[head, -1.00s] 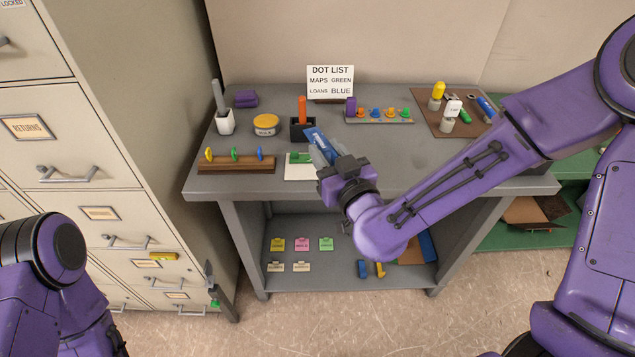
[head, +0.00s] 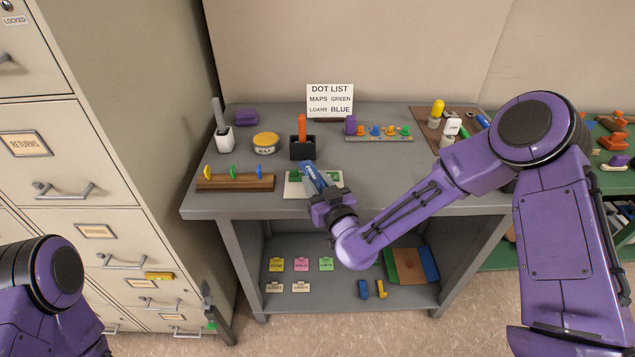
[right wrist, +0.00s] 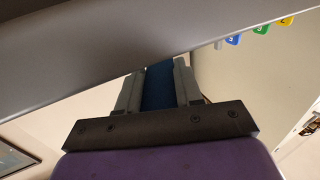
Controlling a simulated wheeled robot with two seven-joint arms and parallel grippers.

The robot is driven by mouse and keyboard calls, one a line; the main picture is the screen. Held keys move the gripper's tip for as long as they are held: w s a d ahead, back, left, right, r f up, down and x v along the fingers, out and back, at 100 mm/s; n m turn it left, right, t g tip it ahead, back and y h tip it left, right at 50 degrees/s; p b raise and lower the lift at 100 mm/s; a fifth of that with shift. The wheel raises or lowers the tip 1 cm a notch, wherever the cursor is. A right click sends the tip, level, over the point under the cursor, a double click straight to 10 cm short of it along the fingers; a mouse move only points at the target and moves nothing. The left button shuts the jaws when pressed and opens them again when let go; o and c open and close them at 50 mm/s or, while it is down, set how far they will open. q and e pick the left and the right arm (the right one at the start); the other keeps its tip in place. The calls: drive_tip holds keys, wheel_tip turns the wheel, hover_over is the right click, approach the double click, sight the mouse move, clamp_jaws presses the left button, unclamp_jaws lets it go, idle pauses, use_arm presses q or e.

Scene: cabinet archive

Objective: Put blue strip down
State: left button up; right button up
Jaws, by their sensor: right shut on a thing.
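The blue strip (head: 311,174) has pale lettering and is tilted. My right gripper (head: 323,192) is shut on its lower end, over the front part of the grey table. The strip's upper end is just in front of the black holder with an orange stick (head: 302,148). A white card with green pieces (head: 296,190) lies under and behind the strip; I cannot tell whether they touch. In the right wrist view the blue strip (right wrist: 158,85) is between the two fingers, its far end hidden by a grey surface. My left gripper is out of view.
A peg strip (head: 379,138) and a brown mat (head: 430,118) lie to the right. The dot list sign (head: 330,101) stands at the back. The grey table (head: 240,203) is bare along its front.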

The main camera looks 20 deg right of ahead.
drive_tip(key=shift+f+b, duration=0.6)
drive_tip(key=shift+f, duration=0.05)
drive_tip(key=o, duration=1)
